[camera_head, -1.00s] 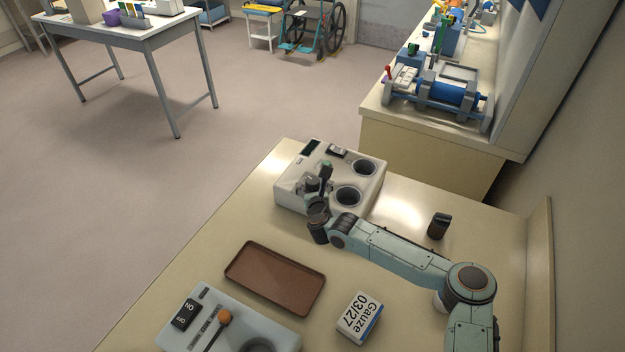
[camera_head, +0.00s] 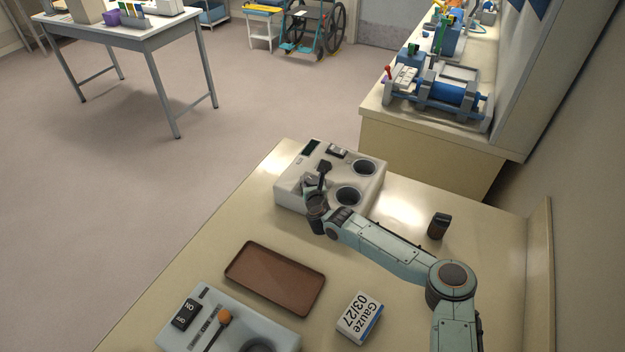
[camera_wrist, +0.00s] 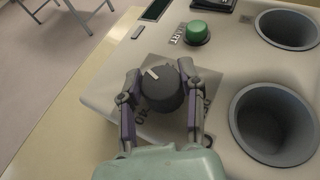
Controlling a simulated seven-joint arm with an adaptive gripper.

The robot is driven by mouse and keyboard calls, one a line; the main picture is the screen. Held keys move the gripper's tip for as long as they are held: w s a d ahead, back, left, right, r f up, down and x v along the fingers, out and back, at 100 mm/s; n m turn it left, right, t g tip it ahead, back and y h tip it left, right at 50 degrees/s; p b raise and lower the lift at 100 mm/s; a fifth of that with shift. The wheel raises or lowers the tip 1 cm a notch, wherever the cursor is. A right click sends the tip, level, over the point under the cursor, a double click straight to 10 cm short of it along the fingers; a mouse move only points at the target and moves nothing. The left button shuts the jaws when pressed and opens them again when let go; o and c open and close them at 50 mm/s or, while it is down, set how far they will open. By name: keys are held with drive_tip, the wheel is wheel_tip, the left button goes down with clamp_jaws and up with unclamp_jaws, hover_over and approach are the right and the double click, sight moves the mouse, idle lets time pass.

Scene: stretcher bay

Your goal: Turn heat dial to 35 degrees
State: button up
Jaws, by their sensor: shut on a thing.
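The heat dial (camera_wrist: 160,90) is a dark round knob with a pale pointer mark on its top. It sits on a grey square plate on the white heater unit (camera_head: 292,196). In the wrist view the pointer faces the upper left. Of the plate's printed numbers, a 40 shows below the dial; other marks are partly hidden by a finger. My gripper (camera_wrist: 162,97) is shut on the dial, one finger on each side. In the head view my wrist and gripper cover the dial.
The unit also has a green button (camera_wrist: 196,32), a dark display (camera_head: 311,147), a black switch (camera_head: 336,151) and two round wells. A brown tray (camera_head: 275,279), a gauze box (camera_head: 359,317), a dark cylinder (camera_head: 438,225) and a second device (camera_head: 279,328) stand on the table.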

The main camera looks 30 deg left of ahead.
drive_tip(key=n+g+y, duration=0.2)
drive_tip(key=n+y, duration=0.1)
drive_tip(key=shift+w+d, duration=0.1)
drive_tip(key=n+g+y, duration=0.1)
drive_tip(key=n+g, duration=0.2)
drive_tip(key=n+g+y, duration=0.2)
drive_tip(key=g, duration=0.1)
drive_tip(key=shift+n, duration=0.4)
drive_tip(key=shift+g, duration=0.3)
drive_tip(key=o, duration=1.2)
drive_tip(key=shift+c, duration=0.2)
